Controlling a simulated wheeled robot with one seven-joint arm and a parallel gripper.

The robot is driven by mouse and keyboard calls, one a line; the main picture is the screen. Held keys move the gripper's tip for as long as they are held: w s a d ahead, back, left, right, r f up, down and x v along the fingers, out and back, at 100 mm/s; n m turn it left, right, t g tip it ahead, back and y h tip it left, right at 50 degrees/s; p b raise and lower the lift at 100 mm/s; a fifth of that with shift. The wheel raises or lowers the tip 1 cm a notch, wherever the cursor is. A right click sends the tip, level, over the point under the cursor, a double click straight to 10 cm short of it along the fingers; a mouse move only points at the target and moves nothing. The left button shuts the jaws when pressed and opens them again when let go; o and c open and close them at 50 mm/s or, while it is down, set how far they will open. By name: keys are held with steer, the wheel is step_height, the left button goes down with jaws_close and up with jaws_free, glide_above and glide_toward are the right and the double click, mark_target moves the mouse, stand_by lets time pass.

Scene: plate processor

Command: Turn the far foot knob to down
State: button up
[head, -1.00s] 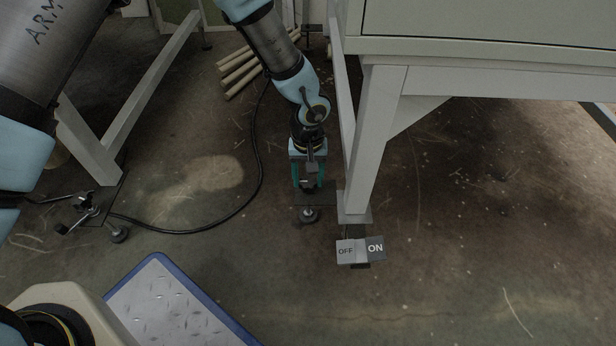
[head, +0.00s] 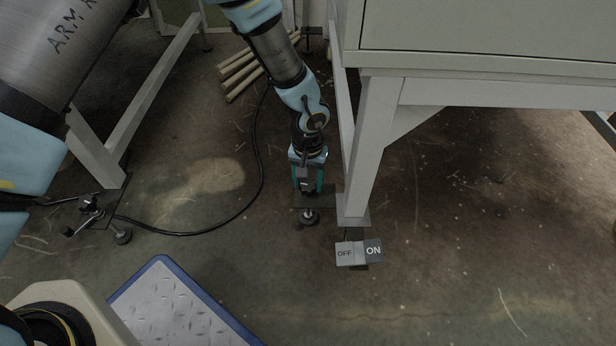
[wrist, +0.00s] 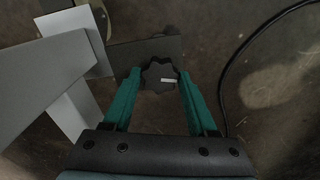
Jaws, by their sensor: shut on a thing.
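The black star-shaped foot knob (wrist: 160,77), with a small white mark on its top, sits over a dark foot plate (wrist: 125,53) beside the table leg. My gripper (wrist: 160,75) has one teal finger on each side of the knob and is shut on it, pointing down. In the head view my gripper (head: 308,190) is low by the foot, above the plate (head: 326,197) and a small round foot pad (head: 309,217). The knob is mostly hidden there by the fingers.
A grey table leg (head: 365,165) stands close to the right of my gripper. An OFF/ON pedal (head: 358,252) lies in front of it. A black cable (head: 258,165) curves on the floor to the left. Another leg with a foot (head: 92,212) stands at far left.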

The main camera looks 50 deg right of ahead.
steer(key=m+p, duration=0.4)
steer(key=m, duration=0.2)
steer(key=shift+r, duration=0.2)
steer(key=m+p, duration=0.4)
steer(key=m, duration=0.2)
steer(key=shift+m, duration=0.4)
steer(key=m+p, duration=0.2)
steer(key=m, duration=0.3)
steer(key=shift+f, duration=0.1)
steer(key=m+p, duration=0.1)
steer(key=m, duration=0.5)
steer(key=shift+m+p, duration=0.3)
steer(key=shift+m, duration=0.1)
steer(key=m, duration=0.6)
steer(key=shift+p, duration=0.4)
steer(key=m, duration=0.6)
steer(key=shift+f+m, duration=0.1)
steer(key=shift+m, duration=0.2)
steer(key=m, duration=1.1)
steer(key=shift+m, duration=0.4)
